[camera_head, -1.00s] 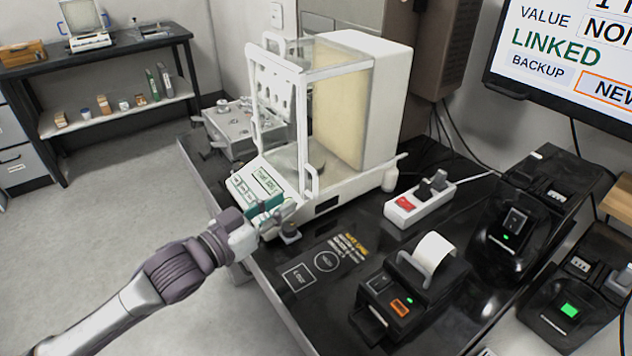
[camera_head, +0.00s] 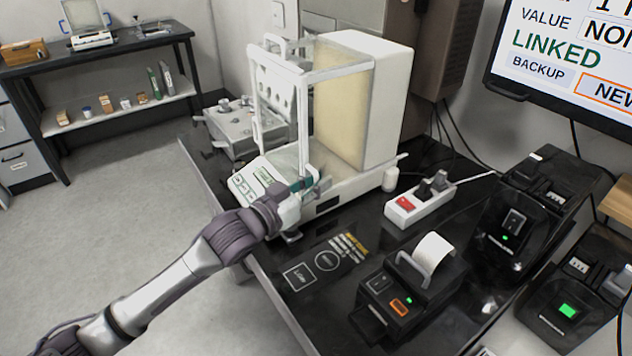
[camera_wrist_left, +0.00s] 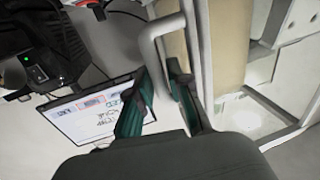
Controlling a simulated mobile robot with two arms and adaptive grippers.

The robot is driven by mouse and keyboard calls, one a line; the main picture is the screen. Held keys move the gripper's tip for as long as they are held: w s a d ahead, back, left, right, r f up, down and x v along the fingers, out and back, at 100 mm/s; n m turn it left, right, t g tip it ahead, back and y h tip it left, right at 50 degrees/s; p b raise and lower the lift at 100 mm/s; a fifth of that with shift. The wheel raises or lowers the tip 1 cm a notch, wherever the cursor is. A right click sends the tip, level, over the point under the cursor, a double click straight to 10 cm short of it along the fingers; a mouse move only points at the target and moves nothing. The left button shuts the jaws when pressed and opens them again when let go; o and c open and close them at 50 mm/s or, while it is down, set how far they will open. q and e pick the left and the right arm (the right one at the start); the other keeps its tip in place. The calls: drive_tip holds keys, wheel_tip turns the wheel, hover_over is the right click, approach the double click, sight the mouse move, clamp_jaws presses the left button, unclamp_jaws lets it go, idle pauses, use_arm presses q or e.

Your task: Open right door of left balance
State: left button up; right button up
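The left balance (camera_head: 375,100) is a white box with glass panes on the dark table. Its right door (camera_head: 340,125) is the glass side facing me, and it looks closed. My left gripper (camera_head: 305,185) is at the white handle of this door, at its lower front corner. In the left wrist view the handle (camera_wrist_left: 153,45) runs down between the two dark green fingers (camera_wrist_left: 158,85). The fingers are close on both sides of it; whether they press on it I cannot tell. The balance display (camera_head: 265,174) is partly hidden by my gripper. My right gripper is not in view.
A power strip (camera_head: 420,205) and a printer (camera_head: 410,285) with a paper roll stand to the right of the balance. A grey metal device (camera_head: 232,130) sits behind it to the left. A monitor (camera_head: 570,55) hangs at the upper right. The floor at left is clear.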

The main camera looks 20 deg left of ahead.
use_arm(q)
clamp_jaws()
drive_tip(key=s+d+x, duration=0.1)
drive_tip(key=d+x, duration=0.1)
drive_tip(key=x, duration=1.2)
drive_tip(key=shift+w+d+p, duration=0.2)
drive_tip(key=shift+d+p, duration=0.1)
drive_tip(key=shift+d, duration=0.15)
drive_tip(key=shift+o, duration=1.1)
unclamp_jaws()
